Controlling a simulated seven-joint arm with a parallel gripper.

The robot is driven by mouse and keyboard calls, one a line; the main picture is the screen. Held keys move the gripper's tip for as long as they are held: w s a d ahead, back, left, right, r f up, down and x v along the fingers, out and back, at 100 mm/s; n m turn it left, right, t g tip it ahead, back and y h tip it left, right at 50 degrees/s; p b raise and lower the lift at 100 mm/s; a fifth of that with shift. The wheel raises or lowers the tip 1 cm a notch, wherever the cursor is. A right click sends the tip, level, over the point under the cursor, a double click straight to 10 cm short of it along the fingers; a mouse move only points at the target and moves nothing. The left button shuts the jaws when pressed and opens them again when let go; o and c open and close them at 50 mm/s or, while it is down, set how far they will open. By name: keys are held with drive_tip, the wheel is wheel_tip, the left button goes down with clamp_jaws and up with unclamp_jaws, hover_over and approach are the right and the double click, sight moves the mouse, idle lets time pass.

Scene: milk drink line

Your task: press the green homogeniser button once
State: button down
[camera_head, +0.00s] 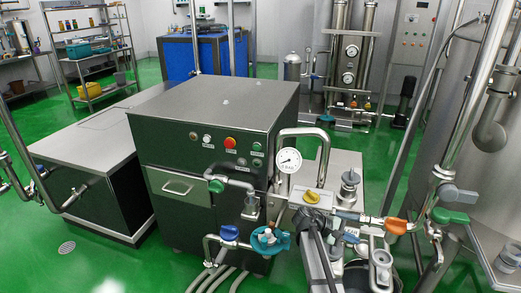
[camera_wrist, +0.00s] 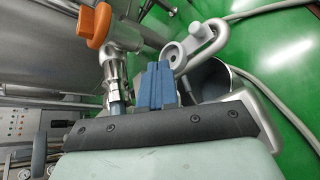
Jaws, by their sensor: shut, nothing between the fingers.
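The homogeniser is a dark steel cabinet (camera_head: 180,152) in the middle of the head view. Its front carries a row of small controls. A red button (camera_head: 230,142) stands out, with a white one (camera_head: 207,138) to its left. A small button to the right of the red one looks dull green (camera_head: 257,147), but it is too small to be sure. My gripper (camera_wrist: 155,70) shows in the wrist view with its blue fingers together and nothing between them. The button is not in the wrist view. I cannot make out the fingertips clearly in the head view.
A pressure gauge (camera_head: 288,160) and a bent steel pipe stand right of the panel. A green-handled valve (camera_head: 215,186) sits below it. An orange valve handle (camera_head: 395,225) is at right; an orange handle (camera_wrist: 98,25) is close to my fingers in the wrist view.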

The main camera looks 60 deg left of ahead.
sight(256, 148)
drive_tip(key=s+a+r+n+t+y, duration=0.1)
drive_tip(key=s+a+r+y, duration=0.1)
drive_tip(key=s+a+r, duration=0.4)
drive_tip(key=s+a+r+n+t+y, duration=0.1)
drive_tip(key=s+a+r+t+y, duration=0.1)
drive_tip(key=s+a+r, duration=0.5)
drive_tip(key=s+a+r+n+t+y, duration=0.1)
drive_tip(key=s+a+r+y, duration=0.2)
drive_tip(key=s+a+r, duration=0.4)
drive_tip(key=s+a, duration=0.3)
drive_tip(key=a, duration=0.4)
drive_tip(key=s+a, duration=0.3)
drive_tip(key=a, duration=0.4)
drive_tip(key=shift+s+n+t, duration=0.3)
drive_tip(key=shift+n, duration=0.1)
drive_tip(key=shift+a, duration=0.1)
drive_tip(key=w+a, duration=0.6)
drive_tip(key=shift+w, duration=0.15)
drive_tip(key=shift+w+a, duration=0.6)
drive_tip(key=shift+a, duration=0.1)
idle(1.2)
drive_tip(key=shift+d, duration=0.1)
idle(0.4)
drive_tip(key=shift+s+d, duration=0.55)
drive_tip(key=shift+s, duration=0.05)
